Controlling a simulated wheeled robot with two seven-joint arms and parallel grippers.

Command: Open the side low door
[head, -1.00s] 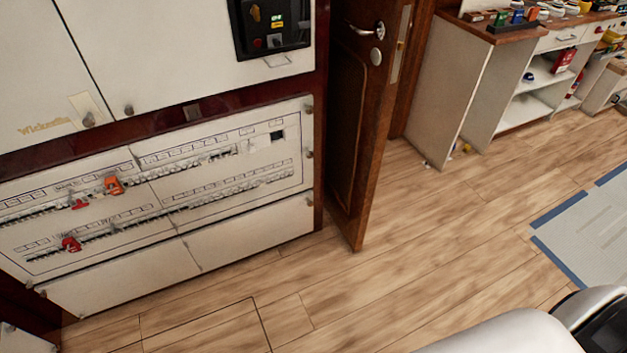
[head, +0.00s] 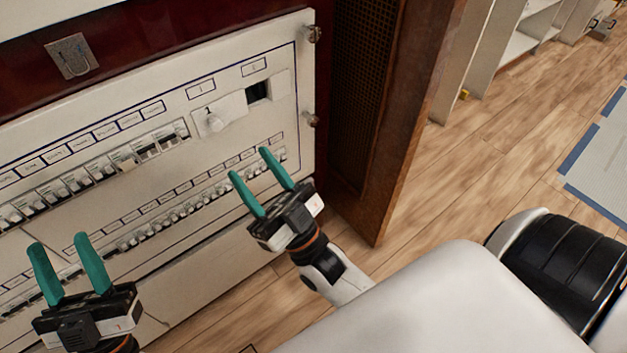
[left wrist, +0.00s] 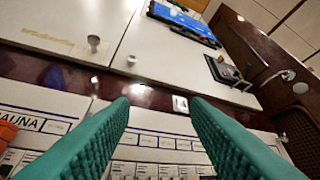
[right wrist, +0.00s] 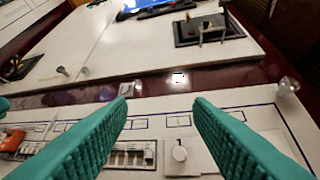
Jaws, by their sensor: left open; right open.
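The white breaker panel (head: 140,185) has two rows of breakers, blue outlines and a rotary knob. Round metal knobs (head: 312,33) sit on its right edge; one also shows in the right wrist view (right wrist: 289,85). The plain white low panel (head: 215,270) below it looks closed. I cannot tell which of these is the side low door. My left gripper (head: 60,242) is open and empty, in front of the breaker panel at lower left. My right gripper (head: 249,162) is open and empty, before the lower breaker row near the panel's right edge.
A brown wooden door (head: 405,120) stands right of the cabinet, its edge toward me. White upper cabinet doors (left wrist: 60,30) with knobs are above the dark red frame.

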